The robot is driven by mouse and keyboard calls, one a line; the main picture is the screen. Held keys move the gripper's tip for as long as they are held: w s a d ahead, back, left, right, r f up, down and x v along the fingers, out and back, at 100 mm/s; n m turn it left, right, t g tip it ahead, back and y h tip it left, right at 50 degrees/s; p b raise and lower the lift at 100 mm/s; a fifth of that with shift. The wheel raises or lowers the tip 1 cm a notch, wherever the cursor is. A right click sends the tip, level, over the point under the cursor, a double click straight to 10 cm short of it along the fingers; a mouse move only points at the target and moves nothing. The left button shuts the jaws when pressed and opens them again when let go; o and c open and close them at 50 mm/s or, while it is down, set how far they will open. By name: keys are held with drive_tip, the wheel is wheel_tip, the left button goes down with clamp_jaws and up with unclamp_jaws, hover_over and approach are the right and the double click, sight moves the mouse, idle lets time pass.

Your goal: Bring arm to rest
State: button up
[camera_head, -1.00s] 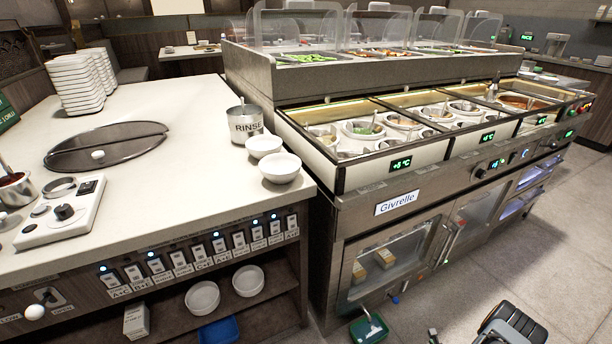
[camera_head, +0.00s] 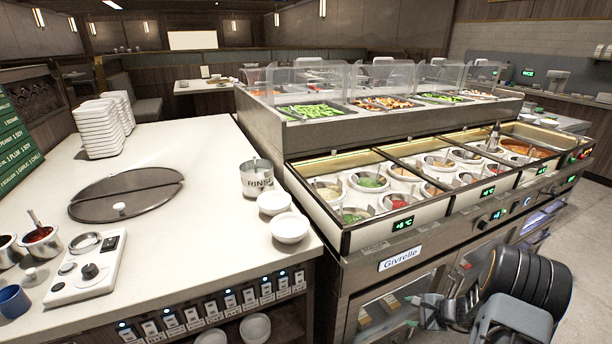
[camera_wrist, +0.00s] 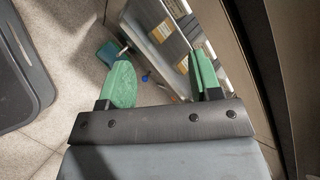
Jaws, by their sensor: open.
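My gripper (camera_wrist: 162,80) shows in the wrist view with two green fingers held apart and nothing between them. It points down toward the floor and the front of the sauce counter. In the head view my arm is folded at the lower right, and my gripper (camera_head: 436,312) shows small in front of the counter's lower glass doors. It is apart from the counter as far as I can see, but the exact gap is hard to judge.
The sauce counter (camera_head: 403,264) holds several wells and pots. The white worktop (camera_head: 190,235) at left carries bowls (camera_head: 289,228), a rinse pot (camera_head: 257,180) and stacked dishes (camera_head: 97,130). A teal item (camera_wrist: 108,52) lies low near the counter. Floor is open at right.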

drive_tip(key=s+a+r+n+g+p, duration=0.1)
drive_tip(key=a+r+n+p, duration=0.15)
drive_tip(key=r, duration=0.45)
drive_tip(key=s+a+r+n+g+p, duration=0.1)
drive_tip(key=a+r+n, duration=0.25)
drive_tip(key=r, duration=0.35)
drive_tip(key=s+a+r+n+h+p, duration=0.2)
drive_tip(key=s+a+r+n+p, duration=0.1)
drive_tip(key=r, duration=0.6)
drive_tip(key=s+a+r+n+h+p, duration=0.2)
drive_tip(key=s+a+r+n+p, duration=0.2)
drive_tip(key=s+r, duration=0.4)
drive_tip(key=s+a+r+n+g+h+p, duration=0.1)
drive_tip(key=s+a+r+n+h+p, duration=0.1)
drive_tip(key=r, duration=0.9)
drive_tip(key=s+a+n+p, duration=0.1)
drive_tip(key=s+n+p, duration=0.1)
drive_tip(key=s+p, duration=0.1)
drive_tip(key=shift+s+a+r+h+p, duration=0.25)
drive_tip(key=shift+h+p, duration=0.05)
drive_tip(key=shift+h, duration=0.1)
